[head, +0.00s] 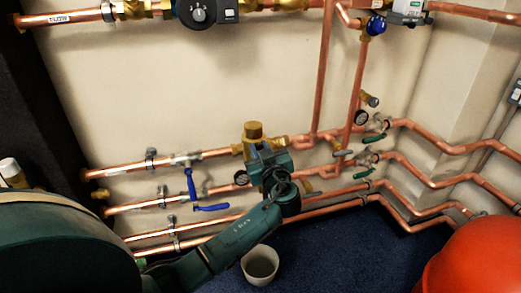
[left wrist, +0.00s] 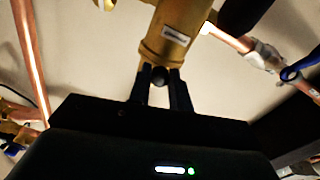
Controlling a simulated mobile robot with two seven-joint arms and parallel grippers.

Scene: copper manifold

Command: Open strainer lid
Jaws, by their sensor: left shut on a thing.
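The brass strainer (head: 253,131) sits on the upper of the low copper pipes, in the middle of the head view. Its brass body (left wrist: 166,38), with a small pale label, fills the top centre of the left wrist view. My left gripper (head: 268,158) reaches up from below and covers the strainer's lower part in the head view. In the left wrist view its two dark fingers (left wrist: 160,72) are shut at the lower end of the brass body, on the lid end. The fingers hide most of the lid. My right gripper is not in view.
Blue lever valves (head: 191,184) are left of the strainer. A gauge (head: 241,178) sits close beside my gripper. Green-handled valves (head: 376,138) are on the right. A white bucket (head: 260,264) stands on the blue floor below. A large orange-red object (head: 475,258) is at lower right.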

